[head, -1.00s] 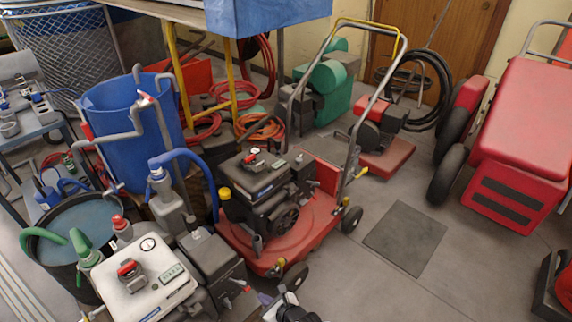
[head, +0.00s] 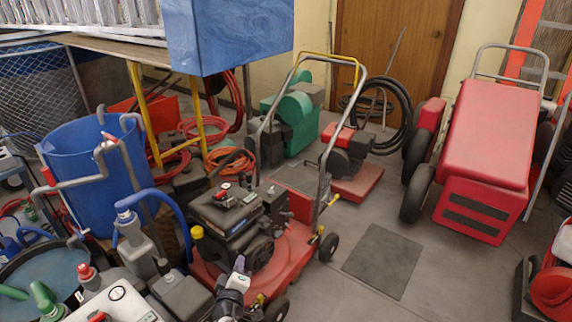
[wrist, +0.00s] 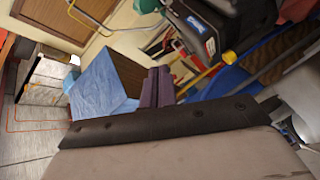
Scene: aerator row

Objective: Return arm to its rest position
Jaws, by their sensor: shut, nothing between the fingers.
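My gripper (head: 239,265) shows at the bottom of the head view, in front of the red mower (head: 262,240). Its purple fingers are together and hold nothing. They also show in the wrist view (wrist: 156,78), with a blue box-like block (wrist: 100,85) behind them to the left. My gripper overlaps the mower in the picture; I cannot tell how far apart they are. Most of my arm is out of the head view.
A white machine (head: 115,303) and a blue barrel (head: 85,175) crowd the left. A red cart (head: 490,145) stands at the right. A dark mat (head: 383,262) lies on otherwise mostly clear floor between mower and cart.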

